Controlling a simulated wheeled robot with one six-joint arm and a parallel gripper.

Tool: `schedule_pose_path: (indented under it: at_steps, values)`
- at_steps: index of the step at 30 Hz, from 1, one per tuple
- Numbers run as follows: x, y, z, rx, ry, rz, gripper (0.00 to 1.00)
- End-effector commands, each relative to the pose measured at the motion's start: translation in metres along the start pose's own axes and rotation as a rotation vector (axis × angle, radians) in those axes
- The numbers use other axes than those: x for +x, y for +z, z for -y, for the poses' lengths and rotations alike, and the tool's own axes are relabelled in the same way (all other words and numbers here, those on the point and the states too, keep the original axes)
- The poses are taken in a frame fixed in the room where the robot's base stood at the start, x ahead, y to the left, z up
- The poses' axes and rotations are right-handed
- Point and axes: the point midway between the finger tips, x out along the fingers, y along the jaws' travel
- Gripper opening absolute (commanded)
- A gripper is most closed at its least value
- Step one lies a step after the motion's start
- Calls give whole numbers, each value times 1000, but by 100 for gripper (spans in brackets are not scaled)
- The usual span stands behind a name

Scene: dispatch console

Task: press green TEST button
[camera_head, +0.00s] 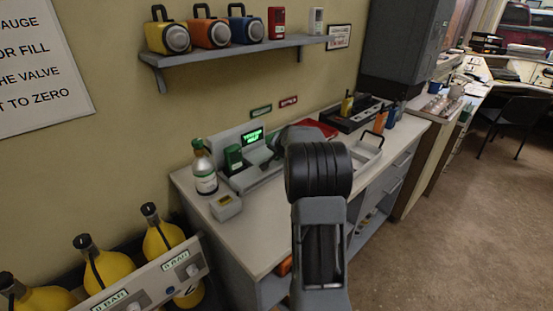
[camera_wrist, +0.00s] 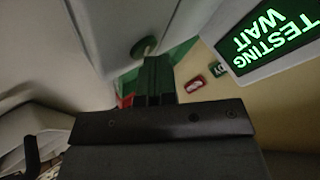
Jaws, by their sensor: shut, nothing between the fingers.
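The test station (camera_head: 250,172) stands on the counter against the wall. Its lit screen (camera_head: 252,136) glows green. In the wrist view the screen (camera_wrist: 265,38) reads "TESTING WAIT", turned over. A round green button (camera_wrist: 143,46) shows on the pale housing in the wrist view. My gripper (camera_wrist: 156,62) is shut and empty, with its dark fingertips right beside the button. I cannot tell whether they touch it. In the head view my arm hides the gripper and the button.
A shelf (camera_head: 235,50) with several devices hangs above. The counter front is clear.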

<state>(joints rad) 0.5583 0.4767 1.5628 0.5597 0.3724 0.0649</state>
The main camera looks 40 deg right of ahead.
Motion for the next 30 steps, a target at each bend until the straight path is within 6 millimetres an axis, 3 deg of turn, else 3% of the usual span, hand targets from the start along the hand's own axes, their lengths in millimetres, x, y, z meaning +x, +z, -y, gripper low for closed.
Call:
schedule_pose_path:
  at_steps: [30]
  values:
    - [-10,-7,7,-1,1,2,0]
